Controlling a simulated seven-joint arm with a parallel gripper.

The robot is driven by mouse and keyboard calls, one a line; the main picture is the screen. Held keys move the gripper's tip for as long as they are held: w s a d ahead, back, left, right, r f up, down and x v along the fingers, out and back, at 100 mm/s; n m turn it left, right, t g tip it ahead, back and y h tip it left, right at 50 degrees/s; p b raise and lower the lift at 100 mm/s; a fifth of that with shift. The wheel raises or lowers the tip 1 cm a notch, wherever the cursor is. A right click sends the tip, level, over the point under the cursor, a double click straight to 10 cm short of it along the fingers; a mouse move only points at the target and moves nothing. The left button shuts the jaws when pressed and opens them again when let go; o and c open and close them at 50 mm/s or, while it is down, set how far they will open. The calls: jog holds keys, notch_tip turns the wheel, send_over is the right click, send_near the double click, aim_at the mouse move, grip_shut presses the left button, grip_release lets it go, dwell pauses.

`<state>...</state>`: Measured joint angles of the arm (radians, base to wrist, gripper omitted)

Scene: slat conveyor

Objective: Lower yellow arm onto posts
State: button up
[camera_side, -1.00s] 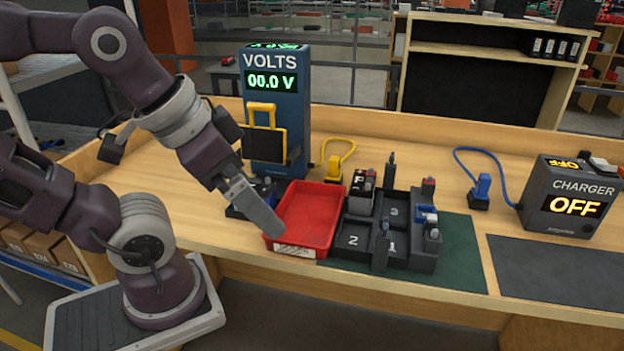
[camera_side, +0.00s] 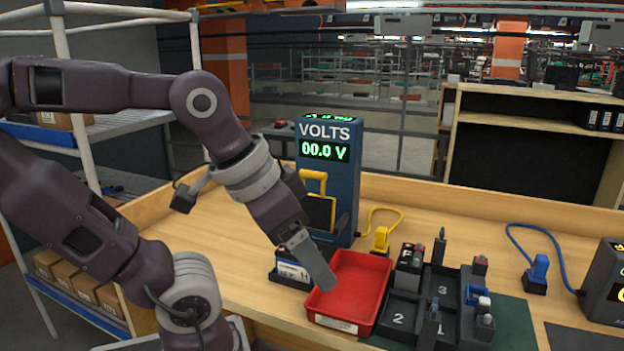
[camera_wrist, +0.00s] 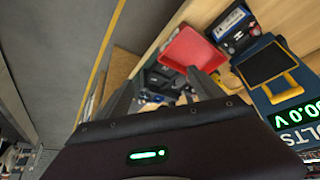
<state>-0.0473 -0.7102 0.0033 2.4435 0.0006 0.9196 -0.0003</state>
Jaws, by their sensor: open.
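The yellow arm (camera_side: 314,180) is a yellow frame with a black panel on the front of the blue VOLTS tester (camera_side: 345,190). It stands raised in the side view and also shows in the wrist view (camera_wrist: 278,85). Below it, a battery with a white label (camera_side: 292,268) sits in a dark holder; in the wrist view the battery (camera_wrist: 230,22) has a red spot near one end. The posts are too small to make out surely. My gripper (camera_side: 326,280) is open and empty above the red tray's left side, apart from the yellow arm. Its fingers also show in the wrist view (camera_wrist: 162,92).
The red tray (camera_side: 350,318) stands right of the battery holder. A black numbered rack (camera_side: 400,318) with several small parts lies beside it. A yellow plug (camera_side: 381,238) and a blue plug (camera_side: 538,268) have cords. The tester reads 00.0 V.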

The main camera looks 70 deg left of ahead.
aim_at(318, 162)
jog(key=w+a+r+n, duration=0.1)
jog(key=w+a+r, duration=0.1)
jog(key=w+a+r+n+y, duration=0.1)
jog(key=w+a+r, duration=0.1)
jog(key=a, duration=0.1)
jog(key=w+a+r+n, duration=0.1)
jog(key=w+a+r, duration=0.1)
jog(key=w, duration=0.1)
jog(key=shift+a+n+g+y, duration=0.3)
jog(key=shift+a, duration=0.1)
jog(key=c, duration=0.7)
jog(key=w+a+r+n, duration=0.1)
jog(key=a, duration=0.2)
jog(key=w+a+r+n, duration=0.1)
jog(key=a, duration=0.2)
jog(key=w+a+r+n+y, duration=0.1)
jog(key=a+r, duration=0.1)
jog(key=a, duration=0.2)
jog(key=shift+g, duration=0.4)
jog(key=c, duration=0.7)
jog(key=shift+n+g+y, duration=0.3)
jog(key=shift+n+y, duration=0.1)
jog(key=shift+n, duration=0.5)
jog(key=a, duration=0.3)
jog(key=a+r, duration=0.1)
jog(key=a, duration=0.2)
jog(key=shift+w+r, duration=0.15)
jog(key=shift+r, duration=0.05)
grip_shut()
jog(key=x, duration=1)
